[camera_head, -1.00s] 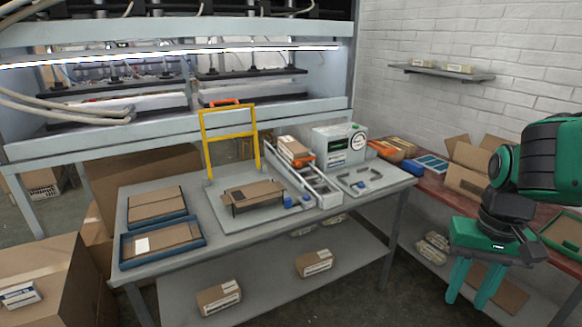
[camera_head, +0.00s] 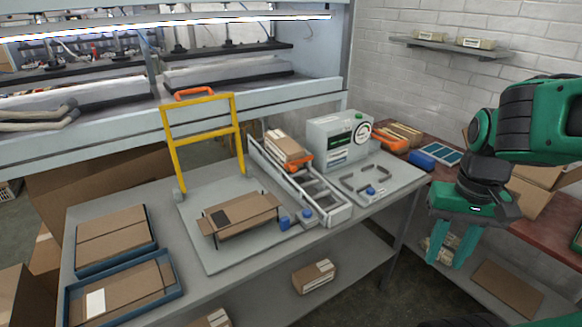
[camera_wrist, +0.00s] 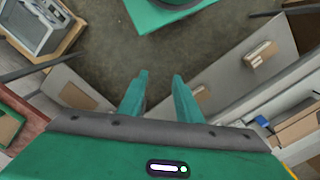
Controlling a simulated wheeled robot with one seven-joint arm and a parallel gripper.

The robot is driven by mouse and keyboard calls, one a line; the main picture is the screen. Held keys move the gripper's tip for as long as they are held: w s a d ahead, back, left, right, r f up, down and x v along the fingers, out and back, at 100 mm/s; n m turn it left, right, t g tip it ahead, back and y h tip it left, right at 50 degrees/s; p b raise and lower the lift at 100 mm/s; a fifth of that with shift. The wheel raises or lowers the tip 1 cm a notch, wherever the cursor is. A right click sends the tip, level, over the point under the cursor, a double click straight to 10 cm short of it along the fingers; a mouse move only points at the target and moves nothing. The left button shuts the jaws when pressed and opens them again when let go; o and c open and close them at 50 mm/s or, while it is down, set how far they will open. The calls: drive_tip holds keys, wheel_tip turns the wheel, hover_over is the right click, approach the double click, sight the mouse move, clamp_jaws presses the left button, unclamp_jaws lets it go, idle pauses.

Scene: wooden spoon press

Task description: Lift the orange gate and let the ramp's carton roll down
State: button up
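The ramp (camera_head: 318,196) is a pale roller track on the table, sloping down toward the front right. A brown carton (camera_head: 284,147) sits at its upper end. The orange gate (camera_head: 299,163) stands across the ramp just below the carton, and the carton rests behind it. My gripper (camera_head: 450,254) hangs at the right, over the gap by the red bench, well apart from the ramp and gate. Its two green fingers are spread with nothing between them; they also show empty in the wrist view (camera_wrist: 158,82).
A yellow frame with an orange handle (camera_head: 194,92) stands behind a cardboard piece (camera_head: 240,214) on the table. A grey machine (camera_head: 338,140) stands right of the ramp. Blue trays (camera_head: 155,240) lie at the left. Open cartons (camera_head: 530,197) sit on the red bench.

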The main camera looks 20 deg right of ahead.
drive_tip(key=shift+w+d, duration=0.15)
drive_tip(key=shift+d, duration=0.1)
drive_tip(key=shift+o, duration=0.9)
drive_tip(key=n+t+y, duration=0.4)
drive_tip(key=n+t, duration=0.6)
drive_tip(key=t, duration=0.3)
approach(295, 170)
drive_tip(key=x, duration=0.7)
drive_tip(key=shift+w+a+f, duration=0.1)
drive_tip(key=shift+w+f, duration=0.05)
drive_tip(key=shift+w, duration=0.1)
clamp_jaws()
